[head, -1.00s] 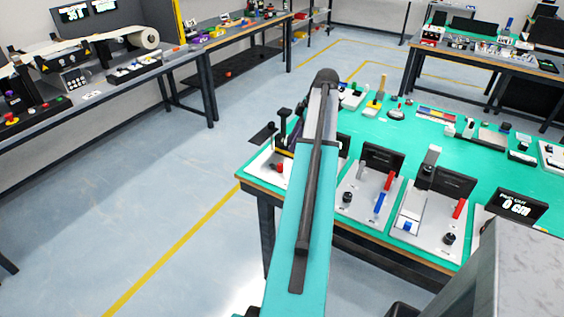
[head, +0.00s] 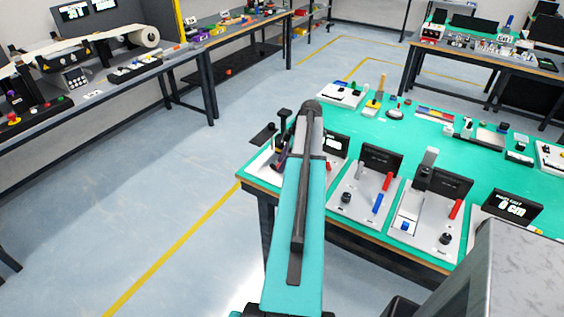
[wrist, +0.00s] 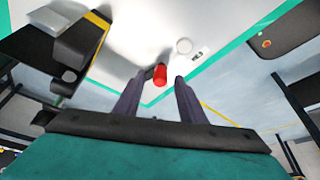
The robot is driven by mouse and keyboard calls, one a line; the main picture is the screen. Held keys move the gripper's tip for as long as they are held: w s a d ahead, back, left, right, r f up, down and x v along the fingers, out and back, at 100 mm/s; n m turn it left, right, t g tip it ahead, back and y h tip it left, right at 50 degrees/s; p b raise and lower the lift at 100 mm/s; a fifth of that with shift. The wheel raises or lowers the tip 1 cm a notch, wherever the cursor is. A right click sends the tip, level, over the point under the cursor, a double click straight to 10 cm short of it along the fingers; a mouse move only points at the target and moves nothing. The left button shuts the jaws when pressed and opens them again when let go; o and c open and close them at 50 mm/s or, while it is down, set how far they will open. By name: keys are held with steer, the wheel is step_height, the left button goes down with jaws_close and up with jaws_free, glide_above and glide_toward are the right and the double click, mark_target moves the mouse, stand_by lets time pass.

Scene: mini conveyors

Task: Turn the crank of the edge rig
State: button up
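The edge rig is a white plate (head: 262,163) at the near left corner of the green table, with a black upright part, and is partly hidden by my arm in the head view. In the wrist view its white plate (wrist: 125,75) fills the upper middle. A red crank knob (wrist: 160,75) on a short dark arm stands out from the plate. My gripper (wrist: 163,80) is open. The knob appears between its two dark fingertips, nearer the left one. I cannot tell whether either finger touches it. In the head view my gripper is mostly hidden behind my arm.
A black and yellow part (wrist: 85,45) of the rig rises left of the fingers in the wrist view. To the right on the table (head: 385,133) stand other rigs, one with a blue handle (head: 378,203) and a red one. The floor left of the table is clear.

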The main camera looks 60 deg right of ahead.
steer(key=shift+w+a+f, duration=0.1)
steer(key=shift+f, duration=0.25)
jaws_close()
steer(key=shift+a, duration=0.1)
